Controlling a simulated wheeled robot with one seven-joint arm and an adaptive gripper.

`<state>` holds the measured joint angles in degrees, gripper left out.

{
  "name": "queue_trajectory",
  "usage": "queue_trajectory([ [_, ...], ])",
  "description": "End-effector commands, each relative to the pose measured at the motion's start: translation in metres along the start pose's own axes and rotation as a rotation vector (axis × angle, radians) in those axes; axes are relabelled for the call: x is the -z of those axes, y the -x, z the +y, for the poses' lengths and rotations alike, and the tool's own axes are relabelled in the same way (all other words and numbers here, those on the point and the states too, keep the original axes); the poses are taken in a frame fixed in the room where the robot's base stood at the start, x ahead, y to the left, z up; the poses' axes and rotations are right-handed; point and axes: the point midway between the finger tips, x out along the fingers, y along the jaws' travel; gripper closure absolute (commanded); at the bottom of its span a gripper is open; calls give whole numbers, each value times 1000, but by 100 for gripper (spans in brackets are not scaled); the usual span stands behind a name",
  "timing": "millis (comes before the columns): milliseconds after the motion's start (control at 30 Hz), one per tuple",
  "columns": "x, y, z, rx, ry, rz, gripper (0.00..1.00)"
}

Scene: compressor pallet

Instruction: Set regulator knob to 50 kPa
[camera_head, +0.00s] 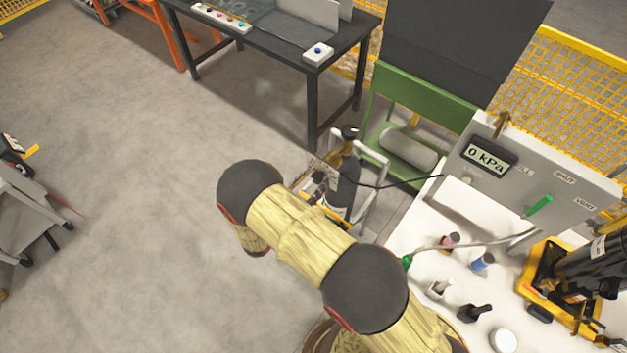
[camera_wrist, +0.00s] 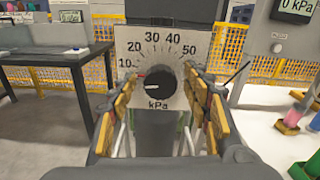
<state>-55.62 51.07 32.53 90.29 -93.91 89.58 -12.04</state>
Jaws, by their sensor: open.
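The regulator knob (camera_wrist: 159,80) is round and black, in front of a pale dial plate (camera_wrist: 166,48) marked from 10 to 50 kPa. A white mark on the knob points left, below the 10 side of the scale. My gripper (camera_wrist: 160,88) is open in the wrist view, with one yellow-padded finger on each side of the knob. The fingers appear apart from the knob; whether either touches the plate is hard to tell. The display (camera_head: 487,157) reads 0 kPa in the head view.
A dark gas cylinder (camera_head: 341,188) stands beyond my arm, beside a green frame (camera_head: 425,92). The white table (camera_head: 450,205) at right holds small bottles and a hose with green fittings. A dark workbench (camera_head: 262,45) stands at the back. Open floor lies left.

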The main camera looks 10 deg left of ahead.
Motion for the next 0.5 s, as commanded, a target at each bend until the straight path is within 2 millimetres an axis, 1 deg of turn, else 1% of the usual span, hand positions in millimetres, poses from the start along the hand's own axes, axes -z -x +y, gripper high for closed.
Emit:
queue_trajectory([
  [67, 0, 0, 0, 0, 0, 0, 53],
  [500, 0, 0, 0, 0, 0, 0, 78],
])
